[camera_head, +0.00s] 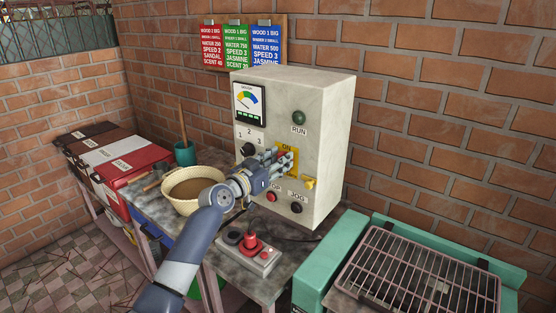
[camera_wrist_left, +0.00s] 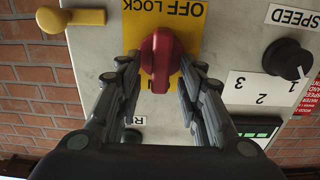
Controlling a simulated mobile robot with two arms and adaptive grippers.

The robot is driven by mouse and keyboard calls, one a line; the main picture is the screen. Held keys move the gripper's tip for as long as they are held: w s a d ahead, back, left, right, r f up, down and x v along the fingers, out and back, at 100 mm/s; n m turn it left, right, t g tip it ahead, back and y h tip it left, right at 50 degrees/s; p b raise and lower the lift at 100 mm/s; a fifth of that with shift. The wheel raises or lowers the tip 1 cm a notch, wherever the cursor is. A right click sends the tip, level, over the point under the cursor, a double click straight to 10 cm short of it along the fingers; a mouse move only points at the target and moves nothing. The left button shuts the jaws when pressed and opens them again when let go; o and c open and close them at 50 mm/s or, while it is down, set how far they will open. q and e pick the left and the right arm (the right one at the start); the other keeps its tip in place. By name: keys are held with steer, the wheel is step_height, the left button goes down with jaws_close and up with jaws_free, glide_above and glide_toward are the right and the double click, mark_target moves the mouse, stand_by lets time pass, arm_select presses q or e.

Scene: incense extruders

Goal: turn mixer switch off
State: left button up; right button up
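The mixer switch is a red rotary knob (camera_wrist_left: 160,58) on a yellow plate (camera_wrist_left: 192,40) marked OFF LOCK, on the pale control box (camera_head: 325,130). Its grip stands upright in the left wrist view, and a partly covered label lies below it. In the head view, my gripper hides most of the knob, while the yellow plate (camera_head: 289,147) shows with ON. My left gripper (camera_head: 284,160) is at the box front. In the wrist view its fingers (camera_wrist_left: 158,72) are spread on either side of the knob; I cannot tell whether they touch it. My right gripper is out of view.
A yellow lever (camera_head: 309,183), a SPEED dial (camera_head: 248,149) and a red button (camera_head: 271,197) sit near the switch. A grill rack (camera_head: 420,275) is at right.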

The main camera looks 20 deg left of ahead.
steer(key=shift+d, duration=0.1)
arm_select(q)
jaws_close()
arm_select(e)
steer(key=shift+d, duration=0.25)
arm_select(q)
steer(key=shift+n, duration=0.3)
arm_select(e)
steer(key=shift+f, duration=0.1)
arm_select(q)
steer(key=n, duration=0.5)
steer(key=a+f+n+p, duration=0.1)
steer(key=n, duration=1.1)
steer(key=shift+w+a+f+p, duration=0.25)
steer(key=shift+a+f+p, duration=0.05)
steer(key=shift+p, duration=0.05)
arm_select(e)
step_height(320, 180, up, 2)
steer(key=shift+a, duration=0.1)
arm_select(q)
steer(key=shift+f+n, duration=0.1)
steer(key=shift+n, duration=0.2)
jaws_free()
